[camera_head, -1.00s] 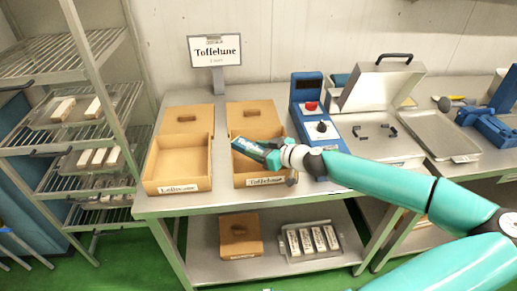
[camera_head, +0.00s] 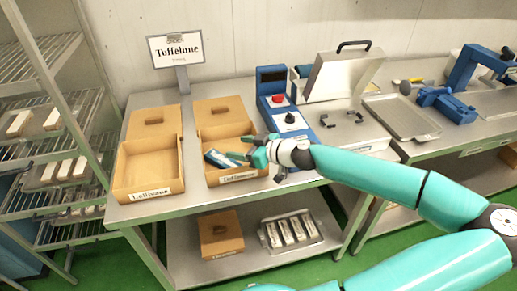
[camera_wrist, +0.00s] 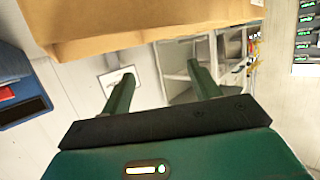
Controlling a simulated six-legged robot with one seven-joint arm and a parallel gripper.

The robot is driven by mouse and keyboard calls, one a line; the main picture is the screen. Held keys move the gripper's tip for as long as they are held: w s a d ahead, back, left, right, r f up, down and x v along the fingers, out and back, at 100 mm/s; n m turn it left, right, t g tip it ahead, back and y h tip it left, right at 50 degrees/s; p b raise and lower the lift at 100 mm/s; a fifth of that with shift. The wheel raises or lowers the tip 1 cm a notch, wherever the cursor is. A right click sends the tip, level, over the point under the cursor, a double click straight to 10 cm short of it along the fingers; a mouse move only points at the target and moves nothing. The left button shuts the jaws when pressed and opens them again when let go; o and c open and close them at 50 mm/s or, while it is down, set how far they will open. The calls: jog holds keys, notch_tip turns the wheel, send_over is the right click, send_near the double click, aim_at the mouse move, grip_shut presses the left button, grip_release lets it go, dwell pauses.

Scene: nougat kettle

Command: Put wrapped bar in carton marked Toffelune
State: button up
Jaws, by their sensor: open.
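The carton marked Toffelune (camera_head: 238,178) stands open on the bench. The wrapped bar (camera_head: 216,159), blue with a pale part, is inside its opening, apparently tilted; its far end and what it rests on are hard to make out. My gripper (camera_head: 238,155) reaches over the carton's right side, its green fingers pointing left toward the bar. In the wrist view my gripper (camera_wrist: 160,85) is open with nothing between its fingers, and a tan carton wall (camera_wrist: 130,25) crosses the top. The Toffelune sign (camera_head: 177,50) stands behind.
An open, empty-looking carton (camera_head: 150,172) with another label stands to the left. A blue machine (camera_head: 272,80) with a red button stands right of the cartons, beside a lidded metal unit (camera_head: 340,75). A wire rack (camera_head: 45,120) is at far left.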

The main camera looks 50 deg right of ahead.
jog(key=v, duration=0.6)
jog(key=shift+s, duration=0.4)
jog(key=shift+s+d+r, duration=0.1)
jog(key=shift+s+r, duration=0.05)
